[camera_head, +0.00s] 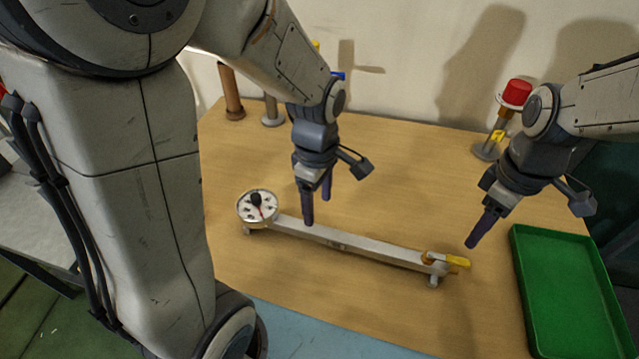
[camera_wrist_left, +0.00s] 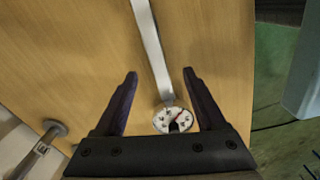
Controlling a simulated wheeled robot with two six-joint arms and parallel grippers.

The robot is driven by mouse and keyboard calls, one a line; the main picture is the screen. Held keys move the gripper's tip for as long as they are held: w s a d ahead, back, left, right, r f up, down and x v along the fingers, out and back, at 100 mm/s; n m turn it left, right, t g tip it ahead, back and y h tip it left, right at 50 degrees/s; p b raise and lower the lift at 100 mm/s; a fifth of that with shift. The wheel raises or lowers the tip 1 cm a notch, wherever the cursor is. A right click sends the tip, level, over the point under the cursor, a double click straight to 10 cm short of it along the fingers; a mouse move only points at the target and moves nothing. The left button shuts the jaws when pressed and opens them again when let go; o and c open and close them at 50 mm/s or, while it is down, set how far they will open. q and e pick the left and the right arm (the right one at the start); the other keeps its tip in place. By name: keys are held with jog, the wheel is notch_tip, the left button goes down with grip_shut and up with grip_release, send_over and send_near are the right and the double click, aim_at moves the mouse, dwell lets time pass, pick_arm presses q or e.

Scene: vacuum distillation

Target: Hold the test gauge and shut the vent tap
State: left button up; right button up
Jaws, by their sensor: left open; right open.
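The test gauge (camera_head: 258,206) has a round white dial with a dark knob and a red needle, at the left end of a long metal bar (camera_head: 350,243) on the table. It also shows in the left wrist view (camera_wrist_left: 174,119), low between the fingers. The yellow-handled vent tap (camera_head: 446,259) is at the bar's right end. My left gripper (camera_head: 317,205) is open and empty above the bar, to the right of the gauge. My right gripper (camera_head: 473,242) is open above the table, just up and right of the tap; one finger hides the other.
A green tray (camera_head: 570,290) lies at the table's right edge. A red-topped stand (camera_head: 487,150) is at the back right, behind my right gripper. Brown and grey posts (camera_head: 231,92) stand at the back left. The wooden table (camera_head: 400,165) is clear between the grippers.

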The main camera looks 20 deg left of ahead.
aim_at(314, 229)
pick_arm(q)
jog(key=shift+w+a+f+n, duration=0.45)
jog(key=shift+a+f+n, duration=0.2)
jog(key=shift+n, duration=0.35)
notch_tip(314, 229, down, 10)
jog(key=shift+r, duration=0.15)
grip_shut()
dwell(0.8)
